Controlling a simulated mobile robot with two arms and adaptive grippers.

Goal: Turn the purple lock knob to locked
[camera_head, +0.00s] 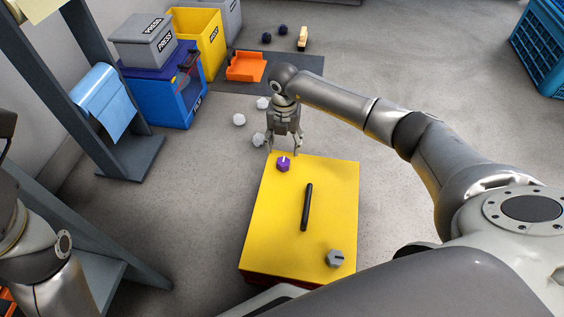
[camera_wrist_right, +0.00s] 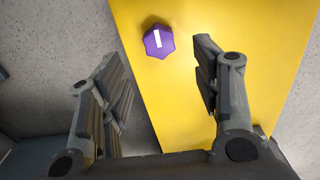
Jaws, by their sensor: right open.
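The purple lock knob (camera_head: 283,163) sits near the far left corner of the yellow panel top (camera_head: 270,230). It is many-sided with a white mark. In the right wrist view the purple knob (camera_wrist_right: 158,41) lies beyond the fingertips, between their lines, with its white mark running nearly along the view's vertical. My right gripper (camera_head: 283,152) is open and empty, pointing down at the knob, and does not visibly touch it. In the right wrist view its fingers (camera_wrist_right: 160,75) are spread wide. My left arm shows at the lower left, but its gripper is not visible.
A black bar handle (camera_head: 307,207) and a grey knob (camera_head: 335,258) are on the same yellow top. White crumpled balls (camera_head: 239,120) lie on the floor behind. A blue cabinet (camera_head: 165,100), yellow bin (camera_head: 205,45) and orange tray (camera_head: 246,67) stand further back. A dark frame rises at left.

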